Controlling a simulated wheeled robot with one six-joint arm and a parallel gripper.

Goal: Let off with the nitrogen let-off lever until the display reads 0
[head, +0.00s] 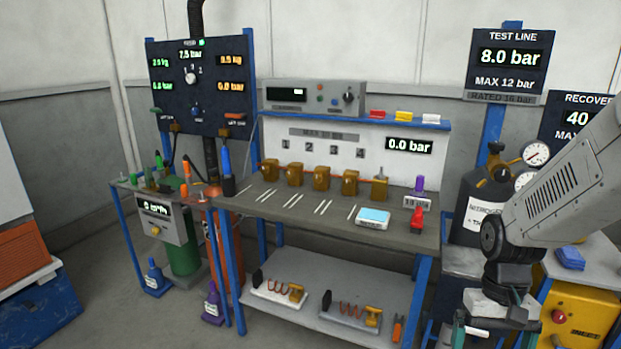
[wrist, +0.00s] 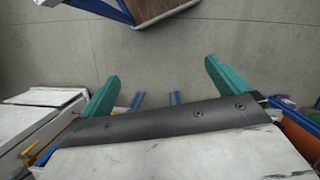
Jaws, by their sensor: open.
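A dark nitrogen cylinder (head: 472,197) with a white label stands right of the bench, partly behind my arm. A brass-coloured fitting and two round gauges (head: 535,154) are at its top. Above it the TEST LINE display (head: 512,57) reads 8.0 bar, with "MAX 12 bar" below. I cannot make out a lever marked as the nitrogen let-off; my arm covers part of that area. My gripper (head: 500,335) points down at the bottom right, below and in front of the cylinder. In the wrist view its teal fingers (wrist: 160,88) are wide apart with nothing between them.
The bench (head: 300,213) holds several brass fittings, a red tool (head: 417,218) and a light blue-screened device (head: 373,218). A dark gauge board (head: 205,98) stands at the left. A yellow machine (head: 577,318) is right of my gripper. Bare floor shows at the lower left.

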